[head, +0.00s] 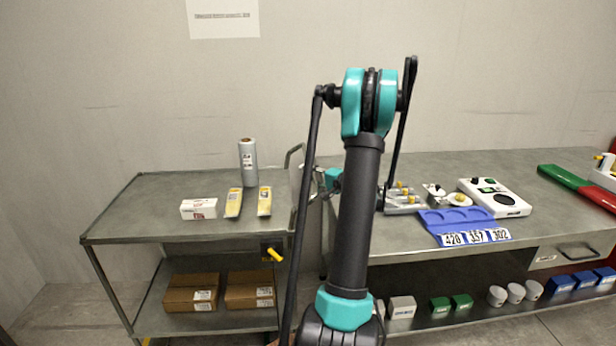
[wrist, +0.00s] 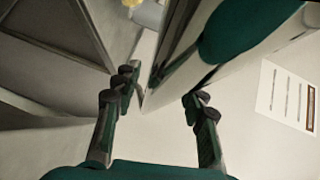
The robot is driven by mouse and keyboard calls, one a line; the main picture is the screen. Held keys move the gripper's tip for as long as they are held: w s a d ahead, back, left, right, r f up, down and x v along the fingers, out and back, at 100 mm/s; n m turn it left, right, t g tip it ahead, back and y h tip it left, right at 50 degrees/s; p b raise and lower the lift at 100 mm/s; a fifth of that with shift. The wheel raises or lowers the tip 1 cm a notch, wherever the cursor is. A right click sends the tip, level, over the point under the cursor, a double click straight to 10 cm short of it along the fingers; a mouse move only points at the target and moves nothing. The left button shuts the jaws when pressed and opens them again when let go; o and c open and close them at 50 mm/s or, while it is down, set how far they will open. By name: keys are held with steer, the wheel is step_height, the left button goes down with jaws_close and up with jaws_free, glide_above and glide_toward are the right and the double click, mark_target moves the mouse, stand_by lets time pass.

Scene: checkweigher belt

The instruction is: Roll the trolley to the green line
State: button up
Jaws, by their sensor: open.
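The trolley (head: 150,232) is a grey two-shelf metal cart at the left in the head view. Its tubular push handle (head: 294,152) rises at its right end. A yellow lever (head: 275,254) on a black mount sits below that end. My gripper (wrist: 160,95) is open, with nothing between its fingers in the wrist view. In the head view it is mostly hidden behind my arm; a teal part (head: 333,179) shows just right of the handle. I cannot tell whether it touches the handle. No green line is visible.
On the trolley are a white box (head: 199,208), a film roll (head: 248,162), two yellow-white packets (head: 234,202) and brown cartons (head: 191,293). A grey bench (head: 400,237) close to its right holds a blue tray (head: 463,221) and a white scale (head: 494,197). A wall stands behind.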

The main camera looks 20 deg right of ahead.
jaws_close()
stand_by(0.4)
steer(key=shift+a, duration=0.1)
steer(key=a, duration=0.2)
steer(key=w+a, duration=0.1)
steer(key=a, duration=0.1)
steer(key=shift+w, duration=0.2)
steer(key=shift+r, duration=0.1)
jaws_free()
steer(key=shift+s, duration=0.1)
